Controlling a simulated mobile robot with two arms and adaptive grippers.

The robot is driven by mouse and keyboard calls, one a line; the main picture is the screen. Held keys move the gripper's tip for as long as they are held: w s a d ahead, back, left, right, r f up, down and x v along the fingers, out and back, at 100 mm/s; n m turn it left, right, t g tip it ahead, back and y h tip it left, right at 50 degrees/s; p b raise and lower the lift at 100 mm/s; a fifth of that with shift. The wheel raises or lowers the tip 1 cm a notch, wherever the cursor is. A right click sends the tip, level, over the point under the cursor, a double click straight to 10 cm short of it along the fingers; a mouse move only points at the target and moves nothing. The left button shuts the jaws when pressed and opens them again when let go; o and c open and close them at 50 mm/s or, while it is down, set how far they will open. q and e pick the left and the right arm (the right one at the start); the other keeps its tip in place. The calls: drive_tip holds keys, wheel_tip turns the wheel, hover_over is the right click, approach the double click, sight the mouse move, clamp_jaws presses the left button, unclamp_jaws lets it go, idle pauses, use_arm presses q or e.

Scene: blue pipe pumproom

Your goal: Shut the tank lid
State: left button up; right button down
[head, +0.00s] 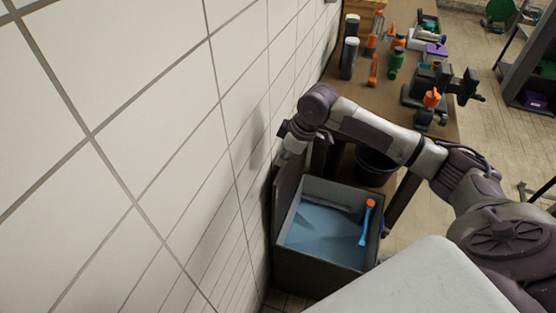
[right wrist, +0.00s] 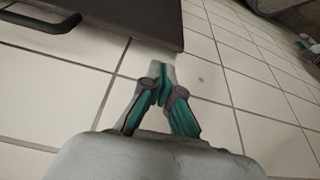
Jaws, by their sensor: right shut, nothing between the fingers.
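The tank (head: 315,273) is a dark open box by the tiled wall, with a light blue inside. Its dark lid (head: 286,195) stands raised, almost upright, along the tank's left side near the wall. In the right wrist view the lid (right wrist: 135,18) shows as a dark panel at the top left, with a black handle (right wrist: 42,24). My right gripper (head: 286,153) is by the lid's upper edge, close to the wall, and partly hidden. In the right wrist view its teal fingers (right wrist: 160,75) are shut and empty, beside the lid's edge. My left gripper is not in view.
An orange-headed tool (head: 367,222) with a blue handle is at the tank's right side. A black bucket (head: 375,167) stands behind the tank. A brown workbench (head: 385,92) with tools and bottles runs beyond it. The white tiled wall (head: 150,130) bounds the left.

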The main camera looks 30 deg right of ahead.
drive_tip(key=w+d+r, duration=0.2)
drive_tip(key=d+r, duration=0.1)
drive_tip(key=p+x, duration=0.2)
drive_tip(key=x, duration=0.8)
drive_tip(key=shift+m+p, duration=0.3)
drive_tip(key=shift+d, duration=0.15)
